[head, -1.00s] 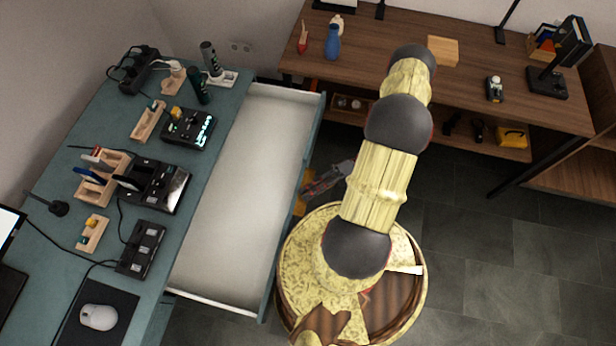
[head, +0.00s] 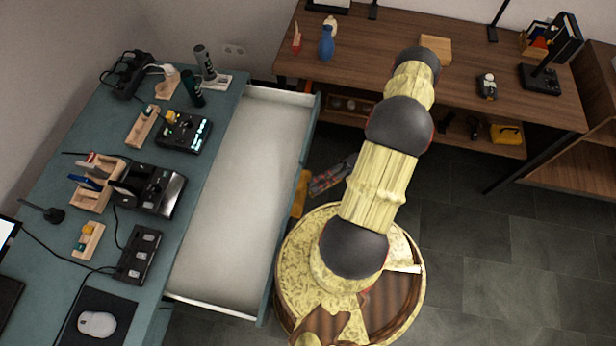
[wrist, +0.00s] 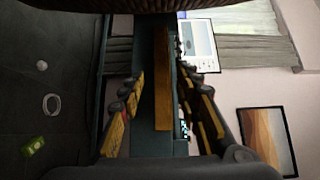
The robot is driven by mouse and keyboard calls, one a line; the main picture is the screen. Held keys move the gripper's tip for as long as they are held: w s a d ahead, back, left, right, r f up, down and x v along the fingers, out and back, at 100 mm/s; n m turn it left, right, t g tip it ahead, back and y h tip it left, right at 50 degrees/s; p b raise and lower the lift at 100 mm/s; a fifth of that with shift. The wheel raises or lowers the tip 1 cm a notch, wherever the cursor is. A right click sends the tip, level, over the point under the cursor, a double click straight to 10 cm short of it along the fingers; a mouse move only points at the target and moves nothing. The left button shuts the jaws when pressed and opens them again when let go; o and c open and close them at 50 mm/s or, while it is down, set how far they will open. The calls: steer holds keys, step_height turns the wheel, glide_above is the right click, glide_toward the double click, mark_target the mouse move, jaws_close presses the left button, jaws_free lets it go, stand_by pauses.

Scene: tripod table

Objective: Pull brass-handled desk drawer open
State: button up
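The desk drawer (head: 235,190) is pulled far out of the teal desk (head: 75,190), showing its empty pale interior. Its brass handle (head: 299,196) shows as a yellow-orange bar on the outer face of the drawer front. My gripper (head: 328,178) is just right of the handle, partly hidden by my arm in the head view. In the wrist view the handle (wrist: 162,85) runs upright between the two fingers of my gripper (wrist: 160,108). There is a clear gap on both sides, so the gripper is open and not holding it.
The desk carries a mouse (head: 97,323), a black telephone (head: 148,188) and wooden organisers. A wooden shelf table (head: 390,50) with a blue bottle (head: 326,43) stands behind my arm. Grey floor (head: 470,240) is free on the right.

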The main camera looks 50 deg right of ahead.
steer(key=v, duration=0.7)
steer(key=shift+d, duration=0.1)
stand_by(0.4)
